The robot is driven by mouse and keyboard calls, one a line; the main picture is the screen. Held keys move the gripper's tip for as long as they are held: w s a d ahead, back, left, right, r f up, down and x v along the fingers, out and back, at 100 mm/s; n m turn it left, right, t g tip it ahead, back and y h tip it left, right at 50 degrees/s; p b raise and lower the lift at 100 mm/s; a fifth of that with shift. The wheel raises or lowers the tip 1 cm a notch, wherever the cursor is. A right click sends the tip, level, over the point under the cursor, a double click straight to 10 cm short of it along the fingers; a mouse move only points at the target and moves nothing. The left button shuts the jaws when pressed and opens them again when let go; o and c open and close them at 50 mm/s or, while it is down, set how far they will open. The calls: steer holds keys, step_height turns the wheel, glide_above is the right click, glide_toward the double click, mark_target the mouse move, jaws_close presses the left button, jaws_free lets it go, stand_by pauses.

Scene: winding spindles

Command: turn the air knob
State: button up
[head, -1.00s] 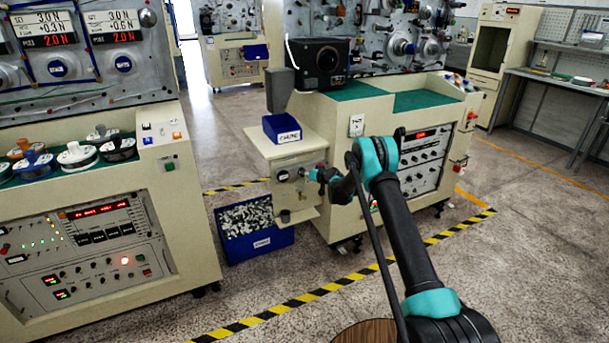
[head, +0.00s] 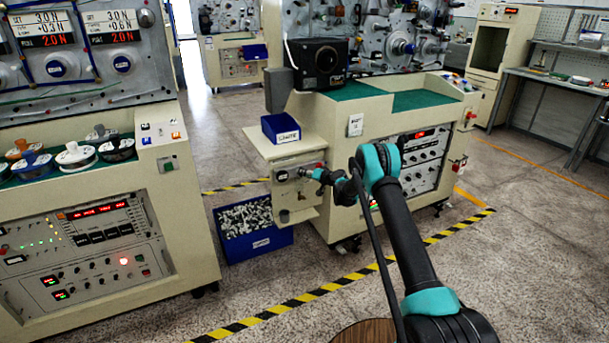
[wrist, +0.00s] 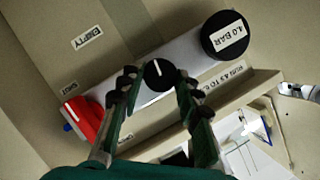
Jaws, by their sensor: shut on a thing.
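The air knob (wrist: 158,76) is a round black knob with a white pointer line, set on a pale panel in the wrist view. My gripper (wrist: 153,78) is shut on it, with one finger on each side and the pointer line showing between the fingertips. A round black face labelled 4.0 BAR (wrist: 226,36) sits up and right of the knob. A red part (wrist: 82,120) sits at the lower left of the same panel. In the head view my gripper (head: 318,174) reaches the small panel (head: 284,176) under the machine's side shelf and hides the knob.
A blue bin (head: 281,128) stands on the shelf above the panel. A blue crate (head: 254,244) full of small parts is on the floor below. The cream machine (head: 355,150) stands close on the right. Open floor lies in front, with striped tape.

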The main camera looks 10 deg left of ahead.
steer(key=o, duration=1.1)
steer(key=shift+o, duration=0.2)
steer(key=shift+d, duration=0.1)
steer(key=v, duration=1.1)
steer(key=shift+s+d, duration=0.3)
steer(key=shift+r, duration=0.1)
